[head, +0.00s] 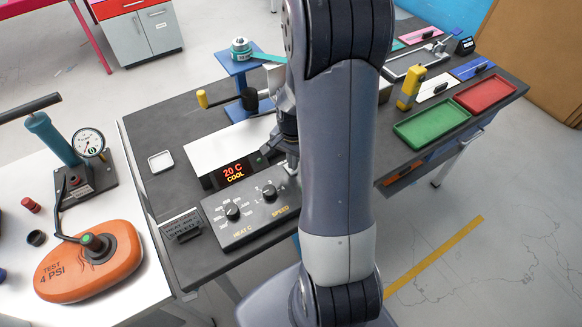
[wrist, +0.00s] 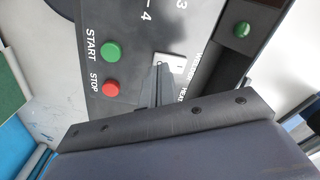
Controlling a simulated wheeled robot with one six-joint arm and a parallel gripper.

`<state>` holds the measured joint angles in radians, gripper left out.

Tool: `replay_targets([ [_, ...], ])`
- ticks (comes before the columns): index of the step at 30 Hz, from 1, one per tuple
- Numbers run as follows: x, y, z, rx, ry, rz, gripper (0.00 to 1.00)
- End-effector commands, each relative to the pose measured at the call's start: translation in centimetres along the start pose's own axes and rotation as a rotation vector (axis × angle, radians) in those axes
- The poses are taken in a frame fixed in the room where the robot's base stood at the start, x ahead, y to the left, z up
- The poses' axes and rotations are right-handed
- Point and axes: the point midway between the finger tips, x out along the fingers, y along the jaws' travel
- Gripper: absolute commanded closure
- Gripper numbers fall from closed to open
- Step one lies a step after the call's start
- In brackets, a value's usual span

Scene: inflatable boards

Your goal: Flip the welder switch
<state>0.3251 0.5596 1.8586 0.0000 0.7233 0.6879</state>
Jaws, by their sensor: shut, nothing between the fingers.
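The welder's dark control panel (head: 252,212) stands on the bench in the head view, with HEAT C and SPEED knobs. Behind it a display (head: 235,172) reads "20 C COOL". In the wrist view a pale switch plate (wrist: 175,61) lies on the panel beside lettering that seems to read "WELDER HEAT". My gripper (wrist: 161,68) is shut and empty, its tips over or against this plate; I cannot tell if they touch. The fingers hide most of the switch, so its position is unclear. In the head view my gripper (head: 291,160) is at the panel's right end, partly behind my arm.
A green START button (wrist: 112,53) and a red STOP button (wrist: 110,89) sit left of the fingers. Another green button (wrist: 241,29) is at upper right. An orange test cushion (head: 85,270) and a pump with gauge (head: 88,143) stand left. Green (head: 432,132) and red trays (head: 484,94) lie right.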

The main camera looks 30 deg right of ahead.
Motion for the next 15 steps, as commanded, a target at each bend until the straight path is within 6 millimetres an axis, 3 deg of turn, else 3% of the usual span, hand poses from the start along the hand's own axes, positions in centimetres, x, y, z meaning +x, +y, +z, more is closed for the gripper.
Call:
replay_targets([
  [15, 0.78, 0.0, 0.0, 0.0, 0.0, 0.0, 1.0],
])
